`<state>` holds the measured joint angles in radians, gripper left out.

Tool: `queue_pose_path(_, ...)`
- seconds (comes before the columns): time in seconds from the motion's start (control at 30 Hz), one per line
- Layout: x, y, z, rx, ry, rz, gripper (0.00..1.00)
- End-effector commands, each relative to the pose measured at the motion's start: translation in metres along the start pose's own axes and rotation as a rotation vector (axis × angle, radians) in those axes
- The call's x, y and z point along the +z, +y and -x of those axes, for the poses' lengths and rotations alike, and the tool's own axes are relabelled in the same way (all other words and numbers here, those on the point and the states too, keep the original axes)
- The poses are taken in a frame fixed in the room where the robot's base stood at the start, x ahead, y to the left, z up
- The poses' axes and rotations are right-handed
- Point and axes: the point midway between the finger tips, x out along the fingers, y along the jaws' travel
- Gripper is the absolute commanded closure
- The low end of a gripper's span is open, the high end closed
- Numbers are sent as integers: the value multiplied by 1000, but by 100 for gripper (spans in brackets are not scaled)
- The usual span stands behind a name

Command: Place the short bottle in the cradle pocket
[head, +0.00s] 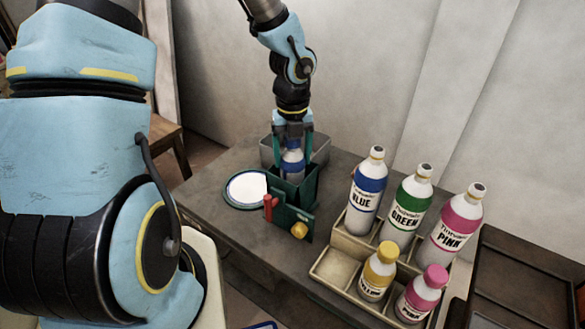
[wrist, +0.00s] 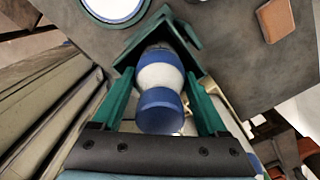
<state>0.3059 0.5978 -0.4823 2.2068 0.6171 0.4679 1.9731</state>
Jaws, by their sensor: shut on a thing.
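The short bottle (head: 292,160), white with blue bands and a blue cap, stands roughly upright in my gripper (head: 293,150). In the wrist view the bottle (wrist: 161,78) lies between the two green fingers (wrist: 160,105), which are shut on it. The dark green cradle (head: 304,190) stands on the table directly below my gripper. The bottle's lower part is hidden behind the cradle's front wall in the head view. The cradle's angled walls (wrist: 185,35) surround the bottle's far end in the wrist view. I cannot tell whether the bottle touches the pocket floor.
A grey bin (head: 318,146) stands just behind the cradle. A white round dish (head: 247,188) lies left of it. A red piece and a yellow knob (head: 299,230) are at the cradle's front. A beige rack (head: 330,268) with several coloured bottles stands at the right.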

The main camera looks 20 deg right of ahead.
Motion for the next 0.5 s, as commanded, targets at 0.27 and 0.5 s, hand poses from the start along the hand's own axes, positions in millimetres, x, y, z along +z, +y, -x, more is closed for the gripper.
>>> queue_pose_path(0.27,-1,0,-35,2,2,-3,100)
queue_pose_path(0.5,0,0,-38,0,0,-1,100)
